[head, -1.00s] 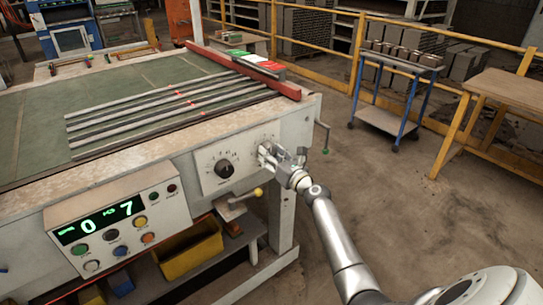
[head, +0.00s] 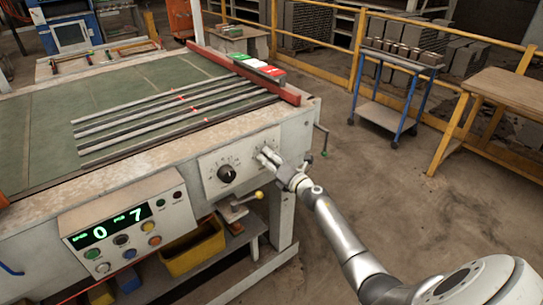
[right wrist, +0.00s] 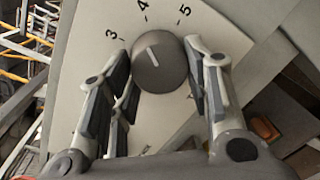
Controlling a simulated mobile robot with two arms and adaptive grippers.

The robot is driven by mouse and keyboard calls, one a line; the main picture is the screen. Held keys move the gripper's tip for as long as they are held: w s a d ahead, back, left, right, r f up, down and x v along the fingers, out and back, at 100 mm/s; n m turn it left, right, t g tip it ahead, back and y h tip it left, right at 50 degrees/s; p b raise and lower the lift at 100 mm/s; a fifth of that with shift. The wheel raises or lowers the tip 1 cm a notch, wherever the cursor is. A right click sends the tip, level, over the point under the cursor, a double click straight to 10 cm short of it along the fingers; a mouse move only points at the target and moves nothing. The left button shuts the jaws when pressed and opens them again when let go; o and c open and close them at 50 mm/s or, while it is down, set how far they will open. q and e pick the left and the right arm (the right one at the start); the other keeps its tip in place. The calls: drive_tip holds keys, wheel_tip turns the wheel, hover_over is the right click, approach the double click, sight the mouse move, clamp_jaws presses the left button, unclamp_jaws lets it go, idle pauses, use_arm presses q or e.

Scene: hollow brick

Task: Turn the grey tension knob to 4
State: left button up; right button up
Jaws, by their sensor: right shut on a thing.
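The grey tension knob (right wrist: 160,64) is a round knob with a pale pointer line, seen in the right wrist view. Its line points up and slightly left, toward the 4 mark; the printed 3 is to the left and 5 to the right. My right gripper (right wrist: 161,78) has its fingers on either side of the knob and is shut on it. In the head view my right gripper (head: 266,157) is at the right part of the pale front panel (head: 208,184) and largely hides the grey knob. My left gripper is not in view.
A black dial (head: 227,173) sits left of my gripper, with a yellow-tipped lever (head: 258,195) below. The control box (head: 128,235) shows green digits 0 and 7. Grey strips (head: 165,108) lie on the green table top. Floor to the right is open before a blue trolley (head: 385,115).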

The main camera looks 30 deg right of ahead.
drive_tip(key=shift+m+p, duration=0.35)
drive_tip(key=shift+m, duration=0.45)
drive_tip(key=o, duration=1)
drive_tip(key=shift+s, duration=0.1)
drive_tip(key=s, duration=1.2)
drive_tip(key=shift+d+r, duration=0.15)
drive_tip(key=shift+r, duration=0.25)
